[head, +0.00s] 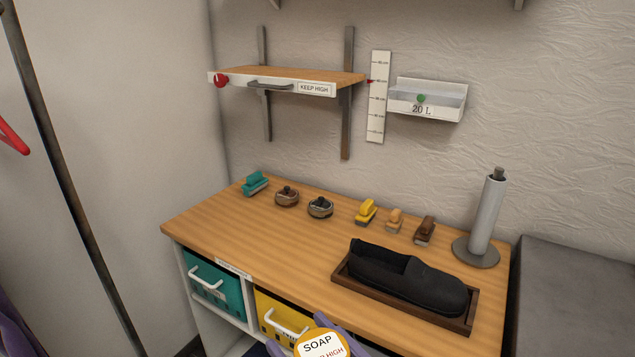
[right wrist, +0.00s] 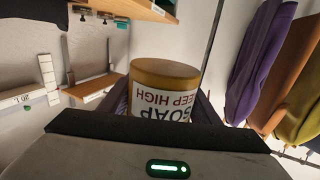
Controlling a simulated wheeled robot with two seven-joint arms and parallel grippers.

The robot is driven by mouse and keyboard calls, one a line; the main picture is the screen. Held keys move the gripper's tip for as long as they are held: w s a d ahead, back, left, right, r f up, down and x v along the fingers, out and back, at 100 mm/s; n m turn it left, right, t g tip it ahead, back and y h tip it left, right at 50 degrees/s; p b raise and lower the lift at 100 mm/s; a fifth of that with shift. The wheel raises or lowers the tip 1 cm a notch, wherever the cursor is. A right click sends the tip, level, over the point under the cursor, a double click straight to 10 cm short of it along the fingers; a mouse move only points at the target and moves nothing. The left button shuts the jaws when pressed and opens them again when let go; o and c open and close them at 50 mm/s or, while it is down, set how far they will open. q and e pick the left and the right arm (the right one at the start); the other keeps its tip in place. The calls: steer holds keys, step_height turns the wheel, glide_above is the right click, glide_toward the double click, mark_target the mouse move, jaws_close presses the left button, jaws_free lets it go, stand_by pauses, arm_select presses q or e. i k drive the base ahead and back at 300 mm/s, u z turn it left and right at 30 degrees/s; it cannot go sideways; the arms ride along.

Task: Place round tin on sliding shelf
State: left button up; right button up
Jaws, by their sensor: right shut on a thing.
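The sliding shelf (head: 300,73) is a bare wooden board on two wall rails at upper left. It has a red knob, a grey handle and a "KEEP HIGH" label. The tin is well below and in front of it. My left gripper is not in view.
The wooden desk (head: 230,228) below the shelf holds brushes, two small round pots, a black slipper (head: 410,280) in a tray and a grey roll stand (head: 486,220). A ruler (head: 378,97) and a "20 L" wall shelf (head: 428,98) are right of the sliding shelf.

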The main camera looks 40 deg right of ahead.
mark_target(295, 74)
steer(key=u, duration=0.1)
steer(key=k, duration=0.45)
steer(key=z, duration=0.55)
steer(key=i, duration=1.55)
steer(key=u, duration=0.05)
